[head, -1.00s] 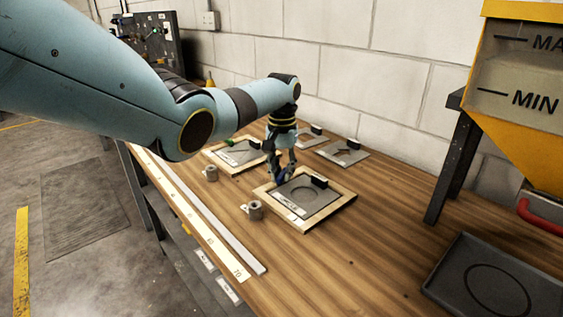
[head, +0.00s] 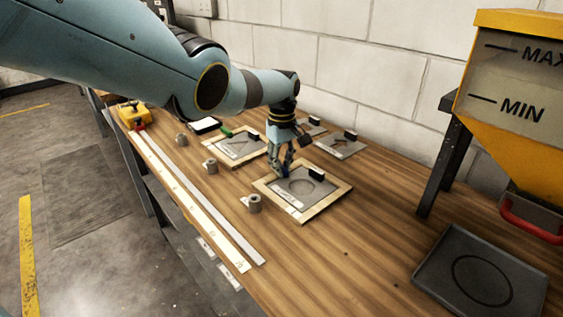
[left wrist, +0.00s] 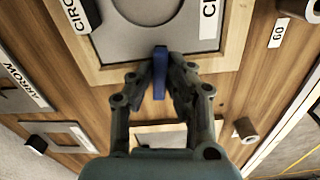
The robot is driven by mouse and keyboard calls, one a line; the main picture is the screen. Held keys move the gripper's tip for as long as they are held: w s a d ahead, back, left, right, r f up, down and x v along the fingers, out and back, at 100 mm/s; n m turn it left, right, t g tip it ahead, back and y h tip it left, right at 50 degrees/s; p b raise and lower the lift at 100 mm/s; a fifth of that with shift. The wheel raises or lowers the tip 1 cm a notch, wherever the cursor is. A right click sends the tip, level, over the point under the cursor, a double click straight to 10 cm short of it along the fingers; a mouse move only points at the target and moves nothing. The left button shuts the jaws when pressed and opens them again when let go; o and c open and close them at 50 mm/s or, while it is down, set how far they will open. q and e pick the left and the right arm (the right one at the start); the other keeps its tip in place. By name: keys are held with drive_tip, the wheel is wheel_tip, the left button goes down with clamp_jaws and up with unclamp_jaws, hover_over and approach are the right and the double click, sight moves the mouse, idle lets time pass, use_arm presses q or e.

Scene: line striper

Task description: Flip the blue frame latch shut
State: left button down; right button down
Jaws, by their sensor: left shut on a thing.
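In the left wrist view the blue latch (left wrist: 159,76) is between the two fingertips, over the frame's wooden rim (left wrist: 226,60). Its upper end reaches the edge of the plate. The fingers hide part of its sides, and I cannot tell its exact tilt. My right gripper is not in view.
A second framed stencil (head: 232,160) with a green latch (head: 226,132) lies behind. Loose plates (head: 341,150) lie near the wall. Several metal cylinders (head: 254,204) and long white strips (head: 190,205) are at left. A yellow hopper (head: 520,130) and black tray (head: 482,280) are at right.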

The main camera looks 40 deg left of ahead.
use_arm(q)
drive_tip(key=shift+w+r+n, duration=0.1)
drive_tip(key=shift+n, duration=0.9)
drive_tip(key=c, duration=1.3)
unclamp_jaws()
wheel_tip(320, 180, up, 12)
drive_tip(key=shift+f, duration=0.1)
